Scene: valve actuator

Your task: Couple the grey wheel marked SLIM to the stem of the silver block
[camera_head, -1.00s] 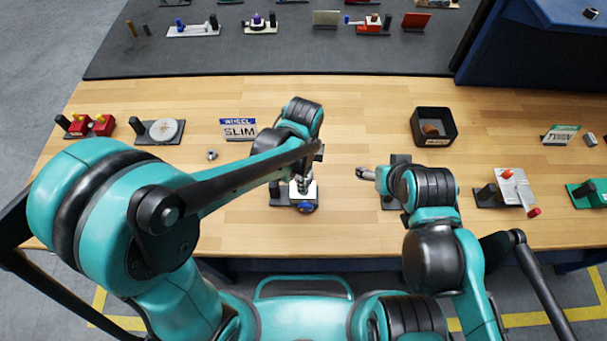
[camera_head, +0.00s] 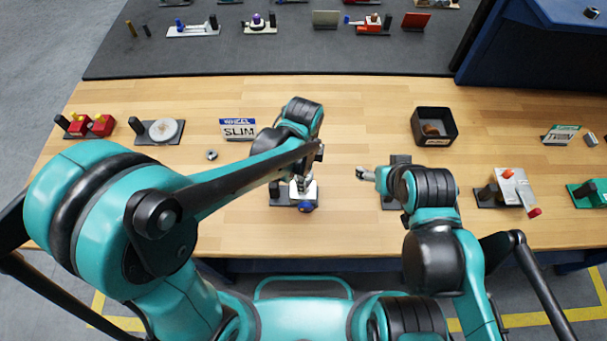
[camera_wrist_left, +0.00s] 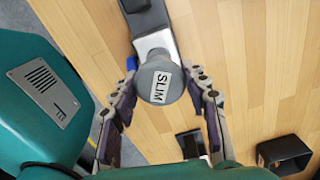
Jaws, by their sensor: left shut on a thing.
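The grey wheel marked SLIM (camera_wrist_left: 158,84) sits between the fingers of my left gripper (camera_wrist_left: 163,78) in the left wrist view, its label facing that camera. My left gripper is shut on it, over the silver block (camera_wrist_left: 155,42). The silver block also shows in the head view (camera_head: 312,191), on a dark base, with a blue part at its near side. The wheel hides the stem, so I cannot tell whether they touch. My right gripper (camera_head: 364,173) is at the right of the block, apart from it; its finger opening is too small to read.
A WHEEL SLIM sign (camera_head: 239,129) and a small metal nut (camera_head: 212,155) are at left. A black bin (camera_head: 434,127) stands at back right. A fixture with a round pale disc (camera_head: 164,131) is further left.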

